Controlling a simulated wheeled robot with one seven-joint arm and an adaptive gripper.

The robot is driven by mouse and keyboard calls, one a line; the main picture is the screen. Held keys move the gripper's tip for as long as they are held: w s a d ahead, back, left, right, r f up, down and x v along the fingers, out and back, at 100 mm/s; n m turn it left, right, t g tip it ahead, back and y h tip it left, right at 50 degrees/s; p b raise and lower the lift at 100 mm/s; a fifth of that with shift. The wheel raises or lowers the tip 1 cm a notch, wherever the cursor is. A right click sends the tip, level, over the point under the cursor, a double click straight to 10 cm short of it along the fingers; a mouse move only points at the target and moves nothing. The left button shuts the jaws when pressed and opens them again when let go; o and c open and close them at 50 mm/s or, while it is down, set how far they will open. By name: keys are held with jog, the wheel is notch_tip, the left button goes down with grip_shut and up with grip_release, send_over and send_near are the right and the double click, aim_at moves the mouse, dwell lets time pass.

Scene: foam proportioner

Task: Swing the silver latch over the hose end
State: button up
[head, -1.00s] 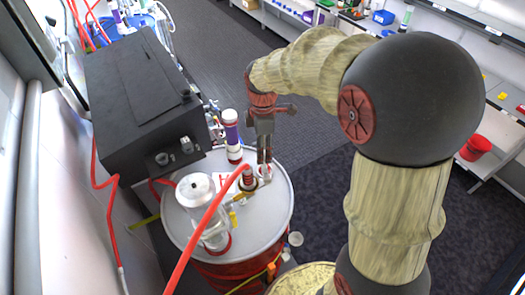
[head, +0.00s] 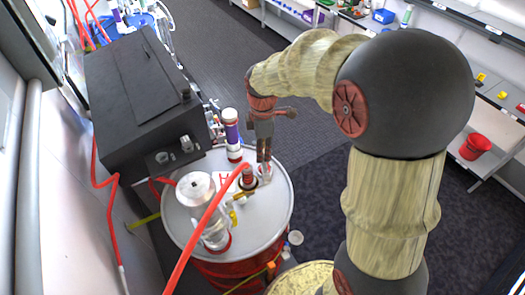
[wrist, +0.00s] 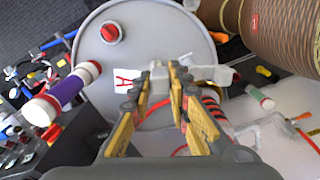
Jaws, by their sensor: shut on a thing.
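A grey drum lid (head: 275,215) carries a red hose (head: 212,205) whose dark, ridged hose end (head: 248,180) stands on the lid. In the wrist view the hose end (wrist: 211,104) shows as red and black rings just right of my fingers. My gripper (head: 264,172) points down right beside the hose end, on its right. In the wrist view my gripper (wrist: 166,74) has its yellow-padded fingers close together around a small silver-grey piece, the silver latch (wrist: 158,76). The fingers hide most of the latch, and its pivot cannot be made out.
A clear cylinder (head: 198,190) stands on the lid at the left. A purple-and-white tube (head: 231,135) stands behind the hose end. A black box (head: 135,95) is at the left. A red cap (wrist: 110,32) sits on the lid. Shelves line the right; floor between is clear.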

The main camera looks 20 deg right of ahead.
grip_shut()
jog(key=shift+d, duration=0.1)
jog(key=shift+s+d+m+b, duration=0.35)
jog(key=shift+s+d+m, duration=0.3)
jog(key=shift+m, duration=1.6)
jog(key=shift+s+d+m+b, duration=0.35)
jog(key=shift+s+d+m, duration=0.3)
jog(key=shift+m, duration=1.65)
jog(key=shift+s+d+m+b, duration=0.35)
jog(key=shift+s+d+m, duration=0.3)
jog(key=shift+m, duration=1.6)
jog(key=o, duration=0.8)
grip_release()
jog(key=shift+c, duration=0.2)
jog(key=shift+o, duration=0.3)
